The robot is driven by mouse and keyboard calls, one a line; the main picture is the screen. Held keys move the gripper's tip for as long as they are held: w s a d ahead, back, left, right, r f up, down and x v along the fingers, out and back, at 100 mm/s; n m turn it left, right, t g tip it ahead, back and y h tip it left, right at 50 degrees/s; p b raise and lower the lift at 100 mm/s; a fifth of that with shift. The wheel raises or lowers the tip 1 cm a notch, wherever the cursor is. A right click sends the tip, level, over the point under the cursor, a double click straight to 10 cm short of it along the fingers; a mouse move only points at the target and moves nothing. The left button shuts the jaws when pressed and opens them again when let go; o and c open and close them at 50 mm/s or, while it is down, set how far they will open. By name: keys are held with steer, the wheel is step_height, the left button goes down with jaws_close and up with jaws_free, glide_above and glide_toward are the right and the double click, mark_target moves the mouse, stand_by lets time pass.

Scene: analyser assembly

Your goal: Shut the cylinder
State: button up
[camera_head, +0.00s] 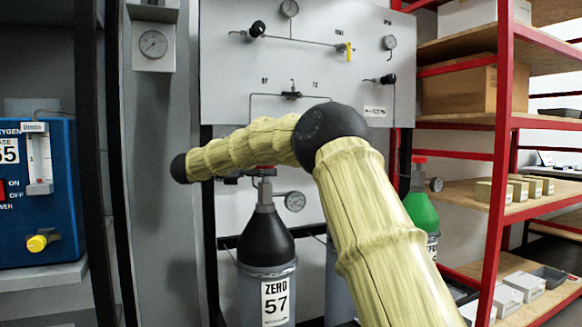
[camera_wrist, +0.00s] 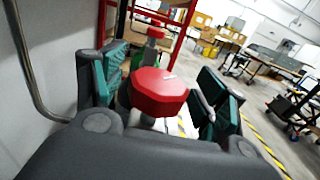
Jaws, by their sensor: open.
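A gas cylinder (camera_head: 265,248) with a black shoulder and a label reading "ZERO 57" stands upright below the panel in the head view. Its red valve knob is mostly hidden behind my arm there. In the wrist view the red faceted knob (camera_wrist: 160,92) is large and lies between the two fingers of my gripper (camera_wrist: 163,70). The fingers are spread wide, with green pads, and a gap shows on each side of the knob. In the head view my arm covers most of the gripper. I cannot tell how far the valve is turned.
A pressure gauge (camera_head: 295,201) sits beside the cylinder neck. A green cylinder (camera_head: 421,212) with a red knob (camera_head: 419,160) stands to the right. The wall panel (camera_head: 225,70) carries gauges and pipes. A red-framed shelf (camera_head: 501,120) is at right, a blue analyser (camera_head: 40,215) at left.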

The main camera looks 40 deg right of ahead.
steer(key=shift+r+n+t+p, duration=0.1)
steer(key=shift+n+t+p, duration=1.1)
steer(key=shift+t+p, duration=0.95)
steer(key=shift+r+n+t+p, duration=0.1)
steer(key=shift+n+t+p, duration=1.35)
steer(key=shift+p, duration=1.05)
steer(key=shift+t+p, duration=0.8)
steer(key=n+t+y+p, duration=0.2)
steer(key=n+t+p, duration=0.2)
steer(key=t+p, duration=0.1)
steer(key=n+t+y+p, duration=0.3)
steer(key=n+t, duration=0.1)
steer(key=t, duration=0.1)
steer(key=shift+d+y+p, duration=0.1)
steer(key=shift+y+p, duration=0.3)
steer(key=n+t+y+p, duration=0.2)
steer(key=n+y+p, duration=0.1)
steer(key=y, duration=0.1)
steer(key=shift+t+y, duration=0.3)
steer(key=shift+t, duration=0.1)
steer(key=shift+f+n+t+y+p, duration=0.1)
steer(key=shift+n+t+y+p, duration=0.6)
steer(key=shift+n+y+p, duration=1.15)
steer(key=shift+f+n+y+b, duration=0.15)
steer(key=shift+n+y, duration=0.4)
steer(key=shift+y, duration=0.7)
steer(key=shift+r+n+y+b, duration=0.15)
steer(key=shift+n+y, duration=0.4)
steer(key=shift+y, duration=0.65)
